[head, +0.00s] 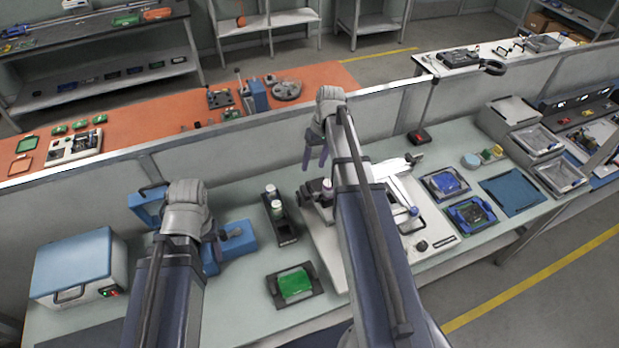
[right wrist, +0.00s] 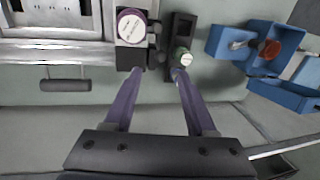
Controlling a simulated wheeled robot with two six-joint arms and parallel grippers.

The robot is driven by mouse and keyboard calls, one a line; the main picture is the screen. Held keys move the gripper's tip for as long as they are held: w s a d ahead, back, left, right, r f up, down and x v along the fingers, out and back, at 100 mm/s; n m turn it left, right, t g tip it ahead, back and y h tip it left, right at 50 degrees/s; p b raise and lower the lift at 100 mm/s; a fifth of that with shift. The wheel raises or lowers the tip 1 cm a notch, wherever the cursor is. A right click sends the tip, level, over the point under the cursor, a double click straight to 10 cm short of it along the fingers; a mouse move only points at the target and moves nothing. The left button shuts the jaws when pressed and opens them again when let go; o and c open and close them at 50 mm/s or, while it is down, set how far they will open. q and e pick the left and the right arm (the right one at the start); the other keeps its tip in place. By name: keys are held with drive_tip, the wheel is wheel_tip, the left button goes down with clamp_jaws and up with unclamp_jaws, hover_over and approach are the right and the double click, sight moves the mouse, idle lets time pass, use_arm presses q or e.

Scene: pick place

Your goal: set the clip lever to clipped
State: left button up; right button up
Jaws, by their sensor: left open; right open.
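A white machine (head: 396,183) stands on a pale base board (head: 437,221) right of my right arm, which hides part of it. I cannot single out the clip lever for certain. In the right wrist view, a grey handle bar (right wrist: 65,85) hangs beside the machine's edge (right wrist: 55,47). My right gripper (head: 315,163) is open and empty above the bench's back part.
A black bottle rack (head: 283,231) stands left of the base board. A green board in a dark tray (head: 295,285) lies in front. Blue bins (head: 237,240) and a blue-topped box (head: 75,265) are at left. Blue trays (head: 472,213) are at right. A low partition (head: 250,150) runs behind.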

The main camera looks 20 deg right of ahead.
sight(309, 182)
drive_tip(key=shift+a+f+b, duration=0.25)
drive_tip(key=shift+f+b, duration=1)
drive_tip(key=shift+f, duration=0.05)
drive_tip(key=shift+a+f+b, duration=0.25)
drive_tip(key=shift+f+b, duration=0.95)
drive_tip(key=shift+f, duration=0.05)
drive_tip(key=shift+a+f+b, duration=0.25)
drive_tip(key=shift+f+b, duration=1)
drive_tip(key=shift+f, duration=0.05)
drive_tip(key=shift+r, duration=0.1)
clamp_jaws()
